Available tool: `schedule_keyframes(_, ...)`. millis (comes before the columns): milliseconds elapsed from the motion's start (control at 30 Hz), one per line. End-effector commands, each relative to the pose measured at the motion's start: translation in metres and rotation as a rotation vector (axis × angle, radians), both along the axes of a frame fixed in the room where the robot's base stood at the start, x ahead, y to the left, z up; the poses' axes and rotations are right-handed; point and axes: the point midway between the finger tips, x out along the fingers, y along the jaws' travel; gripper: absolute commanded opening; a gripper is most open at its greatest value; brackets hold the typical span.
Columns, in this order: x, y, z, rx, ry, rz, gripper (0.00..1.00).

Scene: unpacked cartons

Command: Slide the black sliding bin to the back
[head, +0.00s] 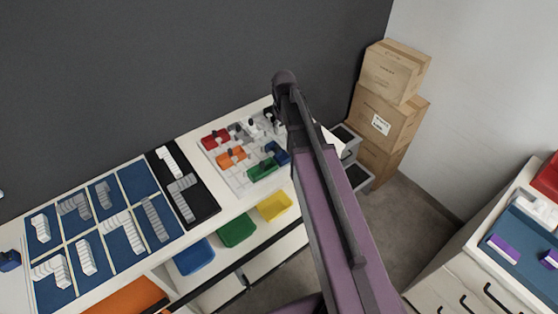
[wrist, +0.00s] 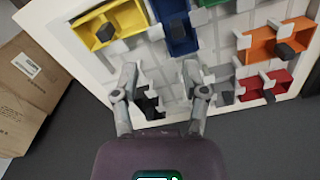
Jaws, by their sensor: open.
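The black sliding bin (wrist: 150,106) shows in the wrist view on the white sliding board (wrist: 85,55), near the edge by the dark wall. It lies between and partly behind my gripper's fingers. My gripper (wrist: 160,77) is open, one finger on each side of the bin; I cannot tell whether either finger touches it. In the head view, my arm covers the right end of the board (head: 213,152), and dark parts there are too small to tell apart.
Other bins share the board: red (wrist: 264,87), orange (wrist: 277,43), blue (wrist: 181,30) and yellow (wrist: 112,22). The dark wall (head: 190,65) rises behind. Stacked cartons (head: 388,105) stand to the right. Blue, green and yellow trays (head: 274,206) sit on the lower shelf.

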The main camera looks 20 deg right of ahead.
Motion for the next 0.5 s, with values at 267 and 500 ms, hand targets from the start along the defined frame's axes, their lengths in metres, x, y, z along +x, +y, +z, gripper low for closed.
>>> schedule_keyframes(267, -0.035, 0.018, -0.019, 0.0, 0.0, -0.09, 0.57)
schedule_keyframes(500, -0.063, 0.03, -0.033, 0.0, 0.0, -0.17, 0.57)
